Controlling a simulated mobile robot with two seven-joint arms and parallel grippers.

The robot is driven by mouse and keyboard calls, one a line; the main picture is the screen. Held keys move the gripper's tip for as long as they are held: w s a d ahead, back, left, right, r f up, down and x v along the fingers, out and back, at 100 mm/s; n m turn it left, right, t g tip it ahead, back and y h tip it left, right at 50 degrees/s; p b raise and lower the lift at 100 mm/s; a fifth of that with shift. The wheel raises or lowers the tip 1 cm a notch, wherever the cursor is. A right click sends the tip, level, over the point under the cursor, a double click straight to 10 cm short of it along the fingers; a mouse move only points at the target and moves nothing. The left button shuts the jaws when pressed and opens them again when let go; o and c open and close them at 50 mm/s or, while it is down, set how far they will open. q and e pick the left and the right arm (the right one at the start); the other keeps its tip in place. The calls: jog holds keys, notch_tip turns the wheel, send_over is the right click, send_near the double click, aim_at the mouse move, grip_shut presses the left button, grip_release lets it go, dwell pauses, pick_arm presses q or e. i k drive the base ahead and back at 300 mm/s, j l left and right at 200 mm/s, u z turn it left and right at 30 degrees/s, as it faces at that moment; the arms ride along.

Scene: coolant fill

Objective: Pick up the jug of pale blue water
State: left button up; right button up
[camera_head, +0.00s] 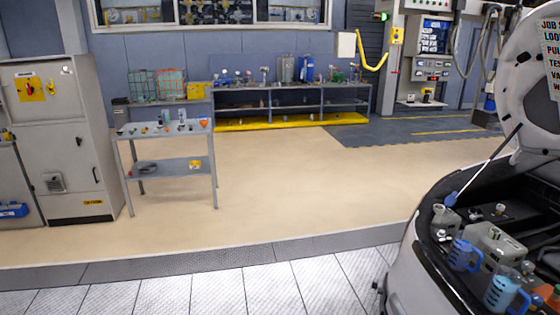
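A clear measuring jug with pale blue liquid (501,292) and a blue handle stands at the bottom right, on the front of the open engine bay. A second jug (462,256) with deeper blue colouring and a blue handle stands just behind it to the left. Both look upright. Neither of my grippers shows in the head view.
The white car (408,275) has its hood (530,95) raised on a prop rod (485,165). Grey containers and small orange items crowd around the jugs. A grey cart (165,168) and cabinet (70,140) stand left. The middle floor is clear.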

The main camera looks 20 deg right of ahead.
aim_at(505, 282)
jog(key=i+z, duration=0.45)
jog(key=i+j+z, duration=0.15)
jog(key=z, duration=0.25)
jog(key=i+j+z, duration=0.25)
jog(key=i+z, duration=0.2)
jog(key=i+j+z, duration=0.15)
jog(key=z, duration=0.35)
jog(key=i+j+z, duration=0.25)
jog(key=z, duration=0.25)
jog(key=i+j+z, duration=0.1)
jog(key=j+z, duration=0.35)
jog(key=i+j+z, duration=0.1)
jog(key=j+z, duration=0.15)
jog(key=z, duration=0.25)
jog(key=j+z, duration=0.5)
jog(key=l, duration=0.1)
